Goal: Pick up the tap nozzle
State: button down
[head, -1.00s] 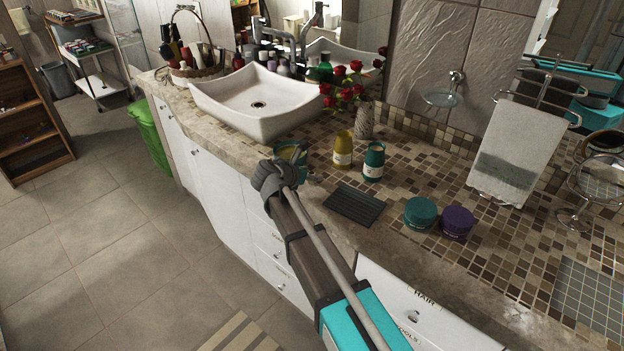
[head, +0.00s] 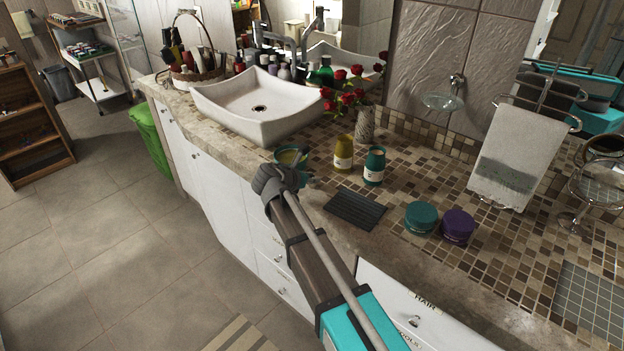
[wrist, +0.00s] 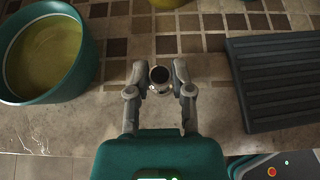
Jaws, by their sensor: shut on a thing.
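The tap nozzle (wrist: 160,76) is a small round metal piece with a dark opening, seen in the wrist view between my fingertips. My gripper (wrist: 159,80) is shut on it, one finger on each side. It is over the stone front edge of the counter; I cannot tell whether the nozzle still touches the surface. In the head view my gripper (head: 290,180) is at the counter's front edge, just in front of a teal cup, and my own wrist and fingers hide the nozzle there.
The teal cup (wrist: 86,75) with yellowish contents stands close on the left. A dark ribbed tray (head: 356,208) lies close on the right. Yellow (head: 343,153) and teal (head: 374,166) jars stand behind. A white sink (head: 262,108) is farther back.

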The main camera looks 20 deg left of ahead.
jog(key=shift+r, duration=0.15)
notch_tip(320, 180, up, 2)
jog(key=shift+r+p, duration=0.1)
jog(key=shift+p, duration=1)
jog(key=s+d+r+p, duration=0.5)
jog(key=s+r+p, duration=0.5)
jog(key=s, duration=0.3)
jog(key=shift+r+p, duration=0.25)
jog(key=shift+p, duration=0.05)
